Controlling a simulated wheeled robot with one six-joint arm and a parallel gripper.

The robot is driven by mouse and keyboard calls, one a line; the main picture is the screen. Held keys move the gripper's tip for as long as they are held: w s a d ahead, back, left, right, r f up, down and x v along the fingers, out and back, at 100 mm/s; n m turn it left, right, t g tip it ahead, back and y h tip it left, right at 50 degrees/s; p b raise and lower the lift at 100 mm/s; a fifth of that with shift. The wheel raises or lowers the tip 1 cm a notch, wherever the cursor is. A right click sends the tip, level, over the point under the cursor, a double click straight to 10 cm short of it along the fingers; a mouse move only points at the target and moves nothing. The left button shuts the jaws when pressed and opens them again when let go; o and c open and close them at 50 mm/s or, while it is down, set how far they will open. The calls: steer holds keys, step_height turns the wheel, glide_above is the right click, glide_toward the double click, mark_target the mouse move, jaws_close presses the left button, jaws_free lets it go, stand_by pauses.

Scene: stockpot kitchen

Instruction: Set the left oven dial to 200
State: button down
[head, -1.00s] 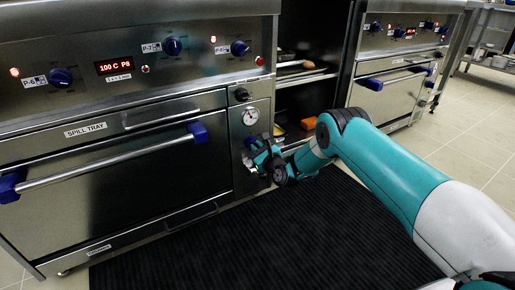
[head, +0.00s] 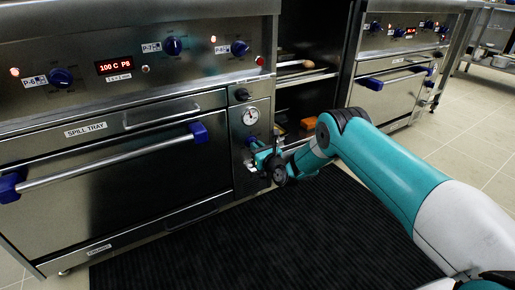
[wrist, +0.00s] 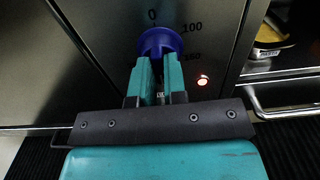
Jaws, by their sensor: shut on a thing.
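The blue left oven dial (wrist: 160,41) sits on the steel oven panel, with printed marks 0, 100 and a partly unclear one ending in 50 around its right side. My gripper (wrist: 159,66) has its two teal fingers closed on the dial from below in the wrist view. The fingers hide the dial's lower part, and I cannot read its pointer. In the head view my gripper (head: 257,150) is at the narrow panel right of the oven door, below the round gauge (head: 251,116). The dial (head: 249,141) is mostly hidden there.
A lit red lamp (wrist: 203,80) is right of and below the dial. The oven door handle (head: 110,165) is to the left. Open shelves (head: 302,75) are at right; a black mat (head: 240,245) covers the floor.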

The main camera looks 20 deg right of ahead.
steer(key=c, duration=1.2)
jaws_free()
steer(key=shift+o, duration=0.2)
steer(key=p+v, duration=1.7)
steer(key=p, duration=0.1)
steer(key=shift+s, duration=0.2)
steer(key=shift+d+r, duration=0.1)
steer(key=shift+r, duration=0.05)
steer(key=shift+w, duration=0.1)
